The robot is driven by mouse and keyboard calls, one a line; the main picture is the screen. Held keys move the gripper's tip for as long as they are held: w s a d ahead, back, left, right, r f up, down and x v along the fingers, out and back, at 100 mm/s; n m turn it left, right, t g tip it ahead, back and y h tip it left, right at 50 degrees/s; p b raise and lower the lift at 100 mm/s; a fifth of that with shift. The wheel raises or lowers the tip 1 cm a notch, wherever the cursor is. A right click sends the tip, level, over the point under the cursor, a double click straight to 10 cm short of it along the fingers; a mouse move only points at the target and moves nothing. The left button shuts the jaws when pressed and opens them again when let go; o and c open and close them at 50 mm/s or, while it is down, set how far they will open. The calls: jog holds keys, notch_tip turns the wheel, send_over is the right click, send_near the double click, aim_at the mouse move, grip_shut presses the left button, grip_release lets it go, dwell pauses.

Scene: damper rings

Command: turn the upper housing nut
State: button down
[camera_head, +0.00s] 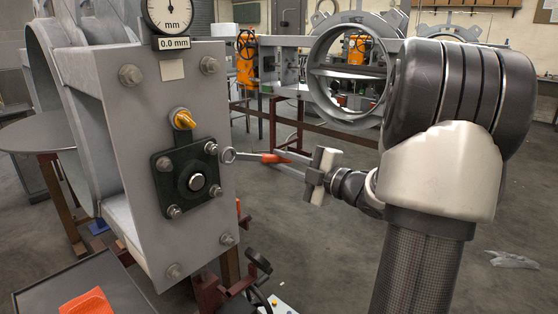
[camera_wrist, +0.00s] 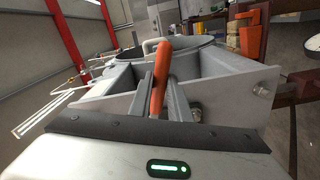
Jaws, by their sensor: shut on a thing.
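A dark green square housing (camera_head: 187,174) is bolted to the grey end plate in the head view, with a nut or bolt head near each corner. The upper right nut (camera_head: 211,147) faces the ring end of a spanner (camera_head: 228,155). The ring is just to the right of that nut, not seated over it as far as I can see; I cannot tell whether they touch. My gripper (camera_head: 286,161) is shut on the spanner's orange handle, which also shows in the wrist view (camera_wrist: 160,78). The wrist view does not clearly show the ring or nut.
A dial gauge (camera_head: 170,14) with a 0.0 mm display tops the plate, above a yellow knob (camera_head: 183,119). A dark tray (camera_head: 40,290) with an orange thing (camera_head: 87,303) is at lower left. A similar frame with a large ring (camera_head: 313,58) stands behind.

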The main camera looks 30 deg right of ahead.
jog(key=x, duration=0.2)
jog(key=shift+w+a, duration=0.2)
jog(key=shift+w, duration=0.15)
jog(key=shift+w+a, duration=0.15)
jog(key=shift+w, duration=0.5)
jog(key=shift+b+x, duration=0.8)
jog(key=shift+x, duration=0.05)
dwell(0.9)
jog(key=shift+w+a, duration=0.1)
jog(key=shift+w, duration=0.15)
jog(key=c, duration=1.6)
grip_release()
jog(key=c, duration=0.4)
